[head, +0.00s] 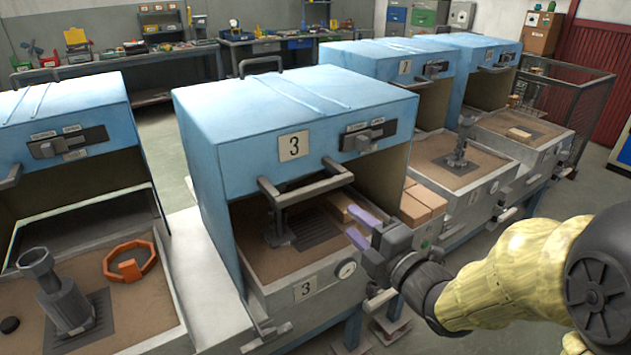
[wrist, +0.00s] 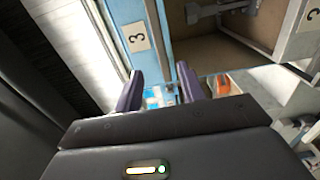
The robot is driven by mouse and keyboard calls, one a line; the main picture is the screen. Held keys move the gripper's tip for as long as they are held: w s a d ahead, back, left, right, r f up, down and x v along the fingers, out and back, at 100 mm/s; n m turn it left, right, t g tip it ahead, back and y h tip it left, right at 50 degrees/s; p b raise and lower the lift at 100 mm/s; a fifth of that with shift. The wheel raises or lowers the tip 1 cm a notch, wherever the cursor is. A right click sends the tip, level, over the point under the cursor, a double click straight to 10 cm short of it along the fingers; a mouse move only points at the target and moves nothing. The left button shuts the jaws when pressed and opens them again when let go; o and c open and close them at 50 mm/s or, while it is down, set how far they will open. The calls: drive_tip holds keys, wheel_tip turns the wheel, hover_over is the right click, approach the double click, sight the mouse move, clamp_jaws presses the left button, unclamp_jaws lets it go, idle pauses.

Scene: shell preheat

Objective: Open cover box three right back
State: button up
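Box three's blue cover (head: 285,105) stands in the middle of the head view, with a number 3 plate on its front. Its front side is open and shows the sand bed (head: 270,262) beneath. A dark bar handle (head: 312,188) juts from the cover's front, below the plate. My gripper (head: 361,226) is low at the right front of the box, below and right of the handle and apart from it. Its purple fingers are spread with nothing between them, as the wrist view (wrist: 160,90) also shows. The number 3 plate (wrist: 136,37) shows there beyond the fingers.
Tan bricks (head: 422,203) lie right of my gripper. A gauge (head: 346,270) sits on the box's front edge. Blue-covered boxes stand left (head: 62,108) and right (head: 385,60). The left bed holds a grey fixture (head: 62,290) and an orange ring (head: 130,262). A workbench (head: 120,85) lines the back.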

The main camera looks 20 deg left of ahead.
sight(319, 192)
drive_tip(key=p+x, duration=0.1)
drive_tip(key=x, duration=1.3)
drive_tip(key=shift+w+a, duration=0.1)
drive_tip(key=shift+w, duration=0.05)
clamp_jaws()
